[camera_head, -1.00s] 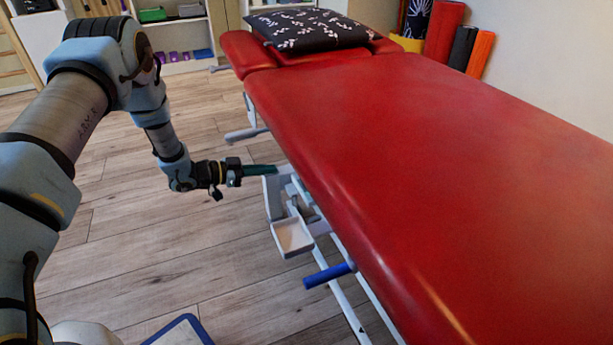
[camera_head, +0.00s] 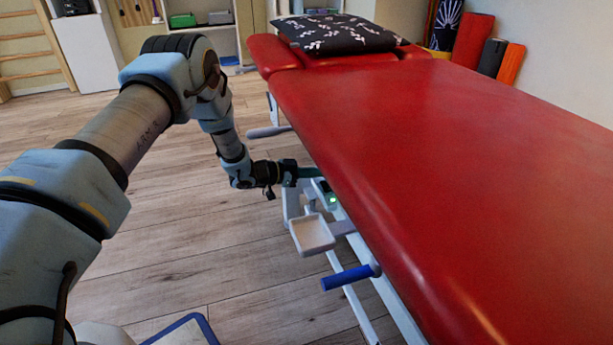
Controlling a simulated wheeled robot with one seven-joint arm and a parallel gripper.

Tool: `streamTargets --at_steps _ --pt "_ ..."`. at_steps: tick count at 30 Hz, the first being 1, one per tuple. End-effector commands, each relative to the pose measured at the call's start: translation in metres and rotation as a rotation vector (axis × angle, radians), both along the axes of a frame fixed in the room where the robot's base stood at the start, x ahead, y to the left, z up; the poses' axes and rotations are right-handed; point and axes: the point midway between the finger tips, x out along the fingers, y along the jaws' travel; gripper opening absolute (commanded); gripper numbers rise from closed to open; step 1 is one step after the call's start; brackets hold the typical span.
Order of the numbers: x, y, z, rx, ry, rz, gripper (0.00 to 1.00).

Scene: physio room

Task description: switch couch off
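The couch (camera_head: 400,140) has a red padded top and a pale metal frame, and fills the right of the view. Under its near long edge a small unit with a lit green light (camera_head: 333,200) shows on the frame. My gripper (camera_head: 312,172) reaches in from the left, its dark green fingers at the couch's edge just above and left of that light. Whether the fingers touch the unit I cannot tell. Whether they are open or shut is too small to see.
A white tray (camera_head: 312,234) and a blue-gripped lever (camera_head: 346,278) stick out from the couch frame below my gripper. A grey lever (camera_head: 268,131) sticks out farther back. A patterned pillow (camera_head: 338,33) lies on the couch's far end. The wooden floor (camera_head: 180,215) at left is mostly clear.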

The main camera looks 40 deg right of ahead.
Motion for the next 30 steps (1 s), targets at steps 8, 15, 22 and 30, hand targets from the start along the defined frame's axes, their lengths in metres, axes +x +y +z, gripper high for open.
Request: streamTargets --at_steps 8,15,22,30 --pt "0.004 0.000 -0.027 0.002 0.000 0.001 0.00" --pt "0.004 0.000 -0.027 0.002 0.000 0.001 0.00" --pt "0.006 0.000 -0.033 0.002 0.000 0.001 0.00" --pt "0.006 -0.001 -0.036 0.003 0.000 0.001 0.00"
